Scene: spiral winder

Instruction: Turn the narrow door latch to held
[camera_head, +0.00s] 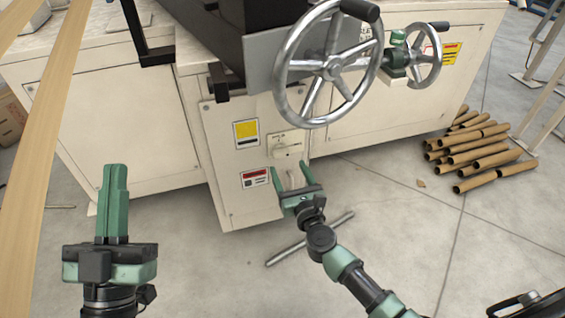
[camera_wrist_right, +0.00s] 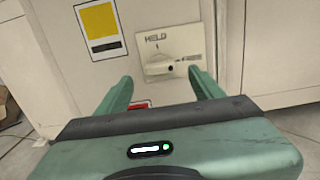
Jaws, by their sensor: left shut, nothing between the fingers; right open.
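The latch (camera_head: 288,150) is a pale knob on a small plate on the narrow cream door (camera_head: 225,165) of the machine. My left gripper (camera_head: 115,168) is shut and empty at the left, away from the machine.
Two metal handwheels (camera_head: 330,66) (camera_head: 424,55) stick out above and right of the door. A pile of brown tubes (camera_head: 480,150) lies on the floor at right. A metal rod (camera_head: 290,248) shows on the floor below my right gripper. Wooden boards (camera_head: 45,150) cross the left side.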

